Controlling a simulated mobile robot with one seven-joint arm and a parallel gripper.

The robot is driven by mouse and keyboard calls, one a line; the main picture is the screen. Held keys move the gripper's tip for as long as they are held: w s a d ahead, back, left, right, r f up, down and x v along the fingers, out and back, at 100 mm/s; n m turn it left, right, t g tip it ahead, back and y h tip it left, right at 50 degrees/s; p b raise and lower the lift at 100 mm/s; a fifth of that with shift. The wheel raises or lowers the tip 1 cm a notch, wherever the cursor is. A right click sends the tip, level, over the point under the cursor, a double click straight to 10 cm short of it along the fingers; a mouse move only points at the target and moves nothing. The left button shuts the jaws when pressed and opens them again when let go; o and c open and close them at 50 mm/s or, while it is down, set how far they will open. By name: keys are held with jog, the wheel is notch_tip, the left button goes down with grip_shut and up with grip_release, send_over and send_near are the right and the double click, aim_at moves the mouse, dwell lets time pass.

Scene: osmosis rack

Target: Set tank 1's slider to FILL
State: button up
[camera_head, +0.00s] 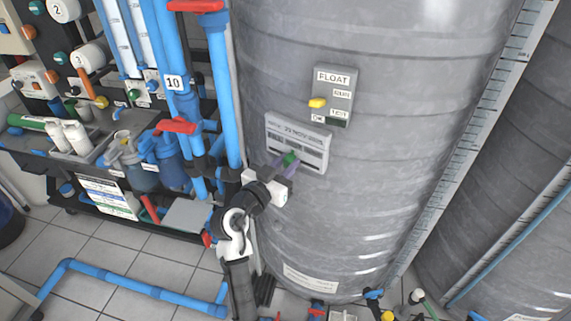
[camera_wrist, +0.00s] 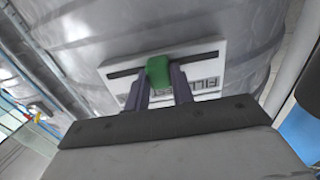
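A grey slider panel (camera_head: 312,143) with dark slots and lettering is fixed to the large grey tank (camera_head: 400,180). A green slider knob (camera_head: 290,158) sits in the panel's lower slot, left of its middle. In the wrist view the green knob (camera_wrist: 158,70) is on a dark slot, with partly hidden lettering below it on the white plate (camera_wrist: 200,62). My gripper (camera_wrist: 160,82) has its two purple-grey fingers at the knob, one on either side. Whether both fingers press on it is hard to tell. The fingers hide part of the panel's lettering.
Blue pipes (camera_head: 225,100) with red handles (camera_head: 176,126) stand close to the left. A ruled scale strip (camera_head: 470,150) runs down the tank's right side.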

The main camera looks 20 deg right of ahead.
grip_shut()
jog(key=shift+w+a+b, duration=0.9)
jog(key=shift+w+b, duration=0.3)
jog(key=o, duration=0.5)
grip_release()
jog(key=shift+o, duration=0.2)
jog(key=b+v, duration=0.3)
jog(key=v, duration=1)
jog(key=shift+s+a+b, duration=0.3)
jog(key=shift+b, duration=0.1)
